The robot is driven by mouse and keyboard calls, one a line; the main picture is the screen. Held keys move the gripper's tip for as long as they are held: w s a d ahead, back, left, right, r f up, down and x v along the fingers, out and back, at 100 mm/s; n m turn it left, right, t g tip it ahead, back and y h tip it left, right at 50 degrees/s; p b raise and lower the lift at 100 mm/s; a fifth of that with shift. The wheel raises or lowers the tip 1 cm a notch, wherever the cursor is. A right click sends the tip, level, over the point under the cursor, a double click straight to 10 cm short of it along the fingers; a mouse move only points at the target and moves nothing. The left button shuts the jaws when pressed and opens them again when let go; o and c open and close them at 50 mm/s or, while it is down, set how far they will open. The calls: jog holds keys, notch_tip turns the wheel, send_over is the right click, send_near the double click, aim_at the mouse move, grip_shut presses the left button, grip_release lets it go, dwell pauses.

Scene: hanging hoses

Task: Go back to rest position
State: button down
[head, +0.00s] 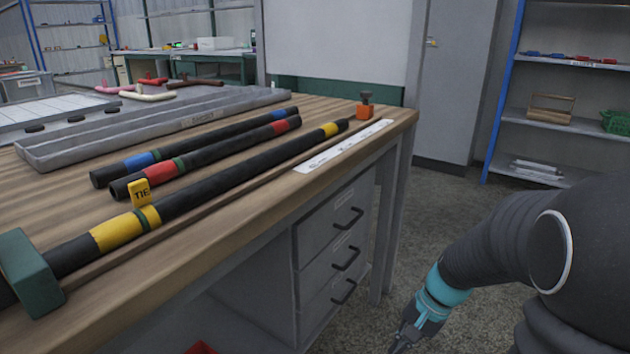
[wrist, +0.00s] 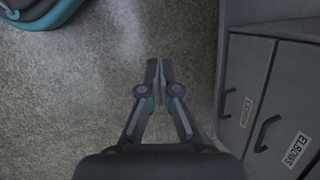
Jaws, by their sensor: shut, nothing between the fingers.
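My gripper (wrist: 159,68) shows in the wrist view with its two fingers together and nothing between them, pointing over the bare floor. In the head view my gripper (head: 400,346) is low, at the bottom edge, right of the workbench and below its top. Its fingertips are partly cut off there. The black hoses lie on the wooden bench top: one with blue bands (head: 140,162), one with red bands (head: 160,169), and one with yellow bands (head: 125,231) and a yellow TIE tag (head: 139,192). My gripper is apart from all of them.
The workbench (head: 240,215) has grey drawers (head: 325,222) on its front; labelled drawers (wrist: 285,130) stand close right of my gripper in the wrist view. Blue-posted shelves (head: 565,127) stand behind. Floor (head: 440,200) between is clear.

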jog(key=s+r+n+t+h+p, duration=0.1)
jog(key=s+r+n+t+p, duration=0.1)
jog(key=s+r, duration=0.2)
jog(key=s+a+r+n+t+h+p, duration=0.1)
jog(key=s+r, duration=0.4)
jog(key=r, duration=0.6)
jog(key=s+r+n+t+h+p, duration=0.2)
jog(key=s+r+n+t+p, duration=0.1)
jog(key=r, duration=0.5)
jog(key=shift+s+a+r+n+p, duration=0.2)
jog(key=shift+s+n+p, duration=0.25)
jog(key=shift+s+n, duration=0.25)
